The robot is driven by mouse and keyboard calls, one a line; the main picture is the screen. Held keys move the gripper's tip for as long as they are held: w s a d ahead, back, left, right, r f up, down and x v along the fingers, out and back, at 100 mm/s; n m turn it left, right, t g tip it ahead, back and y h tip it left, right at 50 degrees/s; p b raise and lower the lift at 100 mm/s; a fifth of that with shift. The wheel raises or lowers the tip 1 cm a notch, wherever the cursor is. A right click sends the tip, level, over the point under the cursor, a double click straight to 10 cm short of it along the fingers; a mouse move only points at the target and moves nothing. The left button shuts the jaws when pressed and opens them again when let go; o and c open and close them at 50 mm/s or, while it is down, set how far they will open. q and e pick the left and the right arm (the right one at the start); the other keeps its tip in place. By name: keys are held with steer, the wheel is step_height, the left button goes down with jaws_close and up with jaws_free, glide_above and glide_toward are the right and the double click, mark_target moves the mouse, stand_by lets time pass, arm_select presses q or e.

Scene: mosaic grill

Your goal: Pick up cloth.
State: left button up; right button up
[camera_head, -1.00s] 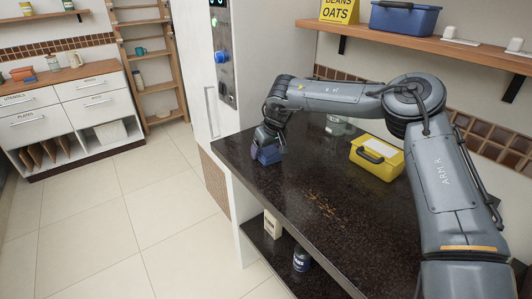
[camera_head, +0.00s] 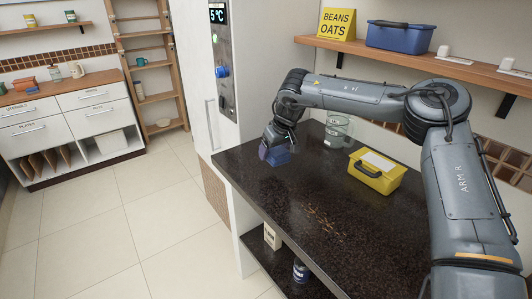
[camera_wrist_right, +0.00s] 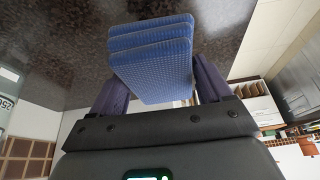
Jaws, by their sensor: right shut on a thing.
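The cloth (camera_head: 277,157) is a blue, folded, layered block at the far left corner of the dark counter in the head view. My right gripper (camera_head: 273,148) is shut on it from above. In the right wrist view the textured blue cloth (camera_wrist_right: 150,62) sits between the two fingers of the gripper (camera_wrist_right: 155,85). The fingers hide part of its sides. Whether its underside touches the counter or is lifted is hard to tell. My left gripper is not in view.
The dark counter (camera_head: 290,215) has orange-brown crumbs or stains (camera_head: 320,217) in its middle. A yellow box (camera_head: 377,170) and a glass jug (camera_head: 338,131) stand toward the back. A tall white appliance (camera_head: 205,80) is beside the counter's left end. A wooden shelf (camera_head: 420,57) hangs above.

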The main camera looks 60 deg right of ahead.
steer(key=s+d+r+p, duration=0.1)
steer(key=s+r, duration=0.4)
steer(key=s, duration=0.3)
steer(key=shift+s+d+p, duration=0.2)
steer(key=shift+p, duration=0.15)
